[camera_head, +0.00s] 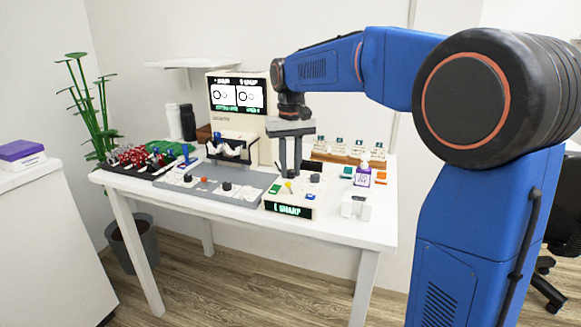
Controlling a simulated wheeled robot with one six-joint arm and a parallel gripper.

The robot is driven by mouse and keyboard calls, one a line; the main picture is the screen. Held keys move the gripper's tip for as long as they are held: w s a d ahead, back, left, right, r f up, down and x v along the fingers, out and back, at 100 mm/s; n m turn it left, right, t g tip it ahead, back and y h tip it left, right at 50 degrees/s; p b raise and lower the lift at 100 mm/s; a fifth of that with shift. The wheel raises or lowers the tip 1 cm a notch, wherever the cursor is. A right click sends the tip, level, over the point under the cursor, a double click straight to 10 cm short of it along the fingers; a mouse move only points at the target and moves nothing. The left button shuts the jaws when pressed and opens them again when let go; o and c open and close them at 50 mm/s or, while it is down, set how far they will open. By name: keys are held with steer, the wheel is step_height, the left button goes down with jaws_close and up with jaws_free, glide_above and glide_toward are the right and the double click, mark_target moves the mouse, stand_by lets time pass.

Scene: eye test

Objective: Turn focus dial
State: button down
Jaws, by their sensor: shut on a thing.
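A cream control box (300,207) with a lit green display reading SHARP (290,211) stands at the front of the white table. Its top carries a green button, a yellow knob (289,186), a blue button (310,197) and a dark knob (315,178). My gripper (291,174) points straight down over the back of this top. Its fingers are shut on what appears to be the focus dial, which they hide. An eye test machine (238,111) with two lit round pictures on its screen stands behind, to the left.
A grey panel (245,189) with several knobs lies left of the box. Red and green items stand at the table's left end. A purple-and-white bottle (362,176) and a white block (356,205) stand to the right. The white table's (340,232) front strip is bare.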

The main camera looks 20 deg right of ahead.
mark_target(291, 171)
steer(key=c, duration=1.5)
jaws_free()
steer(key=shift+c, duration=0.2)
step_height(291, 171, up, 18)
steer(key=shift+f, duration=0.25)
